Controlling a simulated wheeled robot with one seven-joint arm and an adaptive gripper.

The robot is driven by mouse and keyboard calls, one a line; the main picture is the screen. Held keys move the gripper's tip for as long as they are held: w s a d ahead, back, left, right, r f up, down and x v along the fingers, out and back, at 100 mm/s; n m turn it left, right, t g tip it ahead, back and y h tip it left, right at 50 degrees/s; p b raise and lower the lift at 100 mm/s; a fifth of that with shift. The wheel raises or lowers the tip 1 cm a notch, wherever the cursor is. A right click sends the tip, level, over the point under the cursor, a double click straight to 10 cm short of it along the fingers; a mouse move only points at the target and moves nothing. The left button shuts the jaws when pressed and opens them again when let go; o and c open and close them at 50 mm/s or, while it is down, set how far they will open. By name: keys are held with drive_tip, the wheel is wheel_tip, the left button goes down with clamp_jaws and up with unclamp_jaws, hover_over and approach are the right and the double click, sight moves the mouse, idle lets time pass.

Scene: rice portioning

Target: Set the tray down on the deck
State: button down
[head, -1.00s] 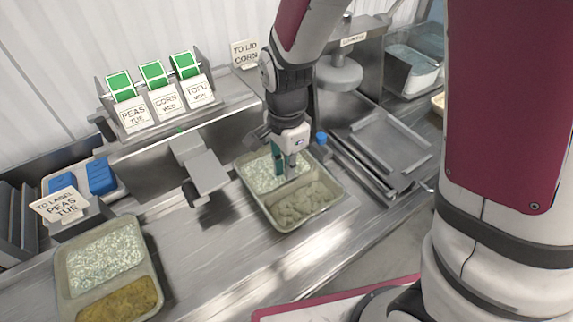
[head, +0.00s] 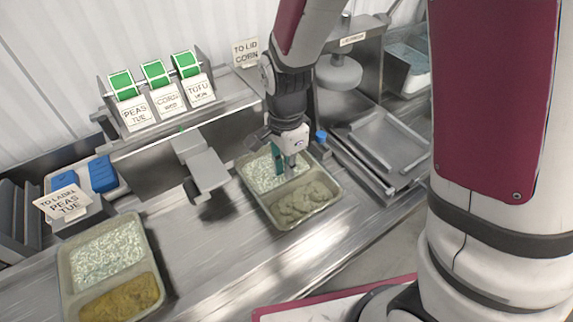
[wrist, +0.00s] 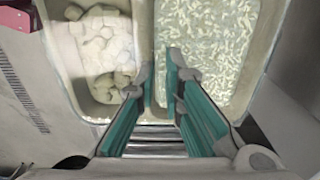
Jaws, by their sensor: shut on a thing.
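A tray (head: 268,212) with two compartments, one of rice (head: 266,174) and one of pale chunks (head: 298,203), is at the middle of the steel deck (head: 195,250). My gripper (head: 284,172) points down at the tray's divider. In the wrist view my gripper (wrist: 160,80) has its teal fingers on either side of the divider between the chunks (wrist: 100,50) and the rice (wrist: 205,50). It is shut on the tray. The tray looks level. I cannot tell whether its underside touches the deck.
A second tray (head: 62,262) with rice and a yellow-brown filling lies at the front left. A steel bracket (head: 207,170) stands just left of the held tray. Label dispensers (head: 160,90) are behind. A press (head: 340,75) and a metal frame (head: 390,140) are at right.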

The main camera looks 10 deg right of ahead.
drive_tip(key=c, duration=1.1)
unclamp_jaws()
drive_tip(key=shift+r+p, duration=1.9)
drive_tip(key=shift+r, duration=2.1)
drive_tip(key=shift+r, duration=0.1)
drive_tip(key=s+d+r+n+t+b, duration=0.1)
drive_tip(key=s+d+r+n+t, duration=0.1)
drive_tip(key=s+d+r+n, duration=0.1)
drive_tip(key=s+d+r+n+t+b, duration=0.1)
drive_tip(key=s+d+r+n+b, duration=0.1)
drive_tip(key=s+d+r+n, duration=0.2)
drive_tip(key=s+d+r+n+t+b, duration=0.2)
drive_tip(key=s+d+r+n, duration=0.1)
drive_tip(key=s+r+n, duration=0.2)
drive_tip(key=shift+s+d+r+n+t, duration=0.2)
drive_tip(key=shift+r+n, duration=0.15)
drive_tip(key=shift+r, duration=0.35)
drive_tip(key=shift+s+d+r+n+t, duration=0.15)
drive_tip(key=shift+r+n, duration=0.2)
drive_tip(key=shift+r, duration=0.35)
